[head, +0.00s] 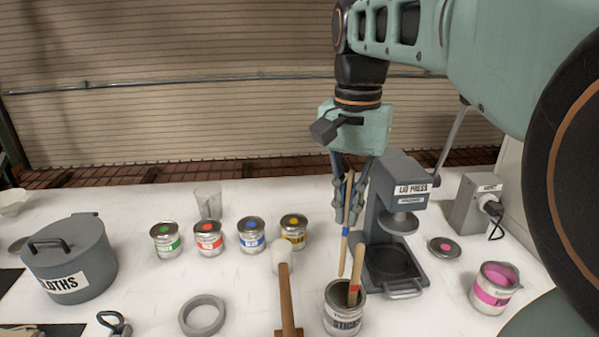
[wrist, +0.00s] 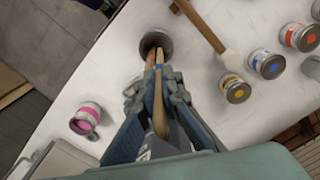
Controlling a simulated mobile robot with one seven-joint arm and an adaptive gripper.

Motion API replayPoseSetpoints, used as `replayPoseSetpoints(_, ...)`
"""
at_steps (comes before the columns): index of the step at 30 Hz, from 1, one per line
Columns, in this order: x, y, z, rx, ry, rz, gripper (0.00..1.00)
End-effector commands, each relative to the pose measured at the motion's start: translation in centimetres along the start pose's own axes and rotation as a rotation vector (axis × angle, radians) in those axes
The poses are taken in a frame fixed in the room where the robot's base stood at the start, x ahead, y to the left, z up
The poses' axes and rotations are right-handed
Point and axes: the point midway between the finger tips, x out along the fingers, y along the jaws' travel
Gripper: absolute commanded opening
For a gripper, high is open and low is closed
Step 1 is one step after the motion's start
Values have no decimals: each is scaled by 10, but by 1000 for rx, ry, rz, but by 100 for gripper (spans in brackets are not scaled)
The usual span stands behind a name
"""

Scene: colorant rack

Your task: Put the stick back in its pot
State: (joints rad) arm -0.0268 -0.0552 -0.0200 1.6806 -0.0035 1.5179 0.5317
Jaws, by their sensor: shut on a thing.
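My gripper (head: 350,205) is shut on a wooden stick (head: 346,250) with a blue band and holds it nearly upright. The held stick also shows between the fingers in the wrist view (wrist: 159,115). Its lower end appears close to the rim of the grey pot (head: 344,322) labelled STICKS; I cannot tell whether it is above or behind the mouth. A second stick (head: 354,289) with a red band leans in the pot. The pot's dark mouth shows beyond the fingers in the wrist view (wrist: 155,45).
The lid press (head: 405,175) stands close right of my gripper. A mallet (head: 286,300) lies just left of the pot. Several small paint cans (head: 209,240) stand behind to the left, and an open pink can (head: 493,290) is at the right. A cloths pot (head: 70,262) is far left.

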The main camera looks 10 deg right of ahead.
Motion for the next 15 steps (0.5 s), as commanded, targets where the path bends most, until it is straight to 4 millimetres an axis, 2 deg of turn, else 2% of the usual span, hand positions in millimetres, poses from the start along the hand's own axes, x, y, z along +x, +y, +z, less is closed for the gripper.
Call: replayPoseSetpoints(15, 36, 0, 0, -1, 0, 0, 0)
